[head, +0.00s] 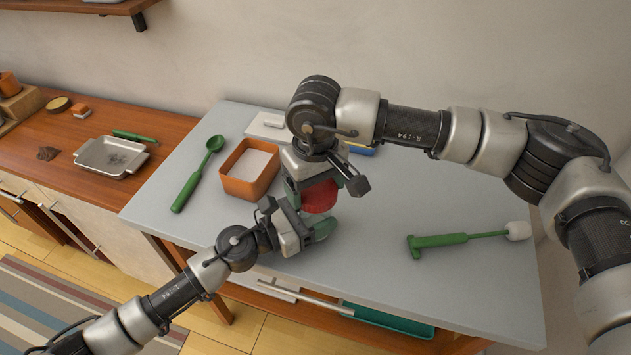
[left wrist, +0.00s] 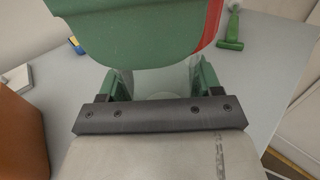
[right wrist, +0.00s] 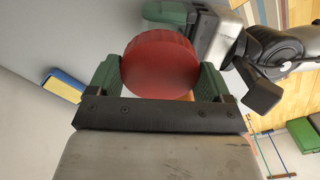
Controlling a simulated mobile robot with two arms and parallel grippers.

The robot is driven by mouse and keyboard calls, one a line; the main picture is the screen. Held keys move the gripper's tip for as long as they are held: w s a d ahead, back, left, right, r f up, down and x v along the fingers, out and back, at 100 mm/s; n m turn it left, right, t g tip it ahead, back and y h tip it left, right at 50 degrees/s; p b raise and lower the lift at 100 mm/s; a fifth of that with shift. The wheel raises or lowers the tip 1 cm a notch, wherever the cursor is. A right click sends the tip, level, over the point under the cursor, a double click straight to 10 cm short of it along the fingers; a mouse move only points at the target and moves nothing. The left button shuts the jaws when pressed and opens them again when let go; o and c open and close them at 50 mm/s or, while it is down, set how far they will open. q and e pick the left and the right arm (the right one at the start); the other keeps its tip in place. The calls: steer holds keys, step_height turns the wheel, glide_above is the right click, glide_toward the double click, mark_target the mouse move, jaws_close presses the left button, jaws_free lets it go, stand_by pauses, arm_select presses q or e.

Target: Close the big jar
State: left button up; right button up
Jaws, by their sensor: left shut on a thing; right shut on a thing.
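The red lid (head: 319,197) of the big jar is between the green fingers of my right gripper (head: 316,190), which is shut on it from above. The lid fills the space between those fingers in the right wrist view (right wrist: 160,65). The big jar is clear glass, and its body (left wrist: 150,82) shows between the fingers of my left gripper (left wrist: 152,88), which is shut on it from the side. The lid is right above the jar. My grippers hide most of the jar and its rim, so I cannot tell whether the lid sits on it.
An orange square container (head: 249,172) with white contents stands left of my grippers. A green spoon (head: 196,178) lies further left. A green-handled brush (head: 455,239) lies at the right. A blue and yellow sponge (right wrist: 65,86) lies behind. The tabletop's front right is clear.

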arm_select(q)
jaws_close()
arm_select(e)
steer(key=m, duration=0.5)
steer(key=shift+m, duration=0.4)
steer(key=m, duration=1.3)
steer(key=shift+a+m, duration=0.1)
steer(key=shift+m, duration=0.3)
steer(key=m, duration=0.6)
steer(key=shift+f+m, duration=0.1)
steer(key=shift+m, duration=0.3)
steer(key=m, duration=1.3)
steer(key=shift+m, duration=0.4)
steer(key=m, duration=0.6)
steer(key=shift+m, duration=0.4)
steer(key=m, duration=0.6)
steer(key=shift+m, duration=0.3)
steer(key=o, duration=0.8)
step_height(320, 180, up, 12)
steer(key=shift+f, duration=0.1)
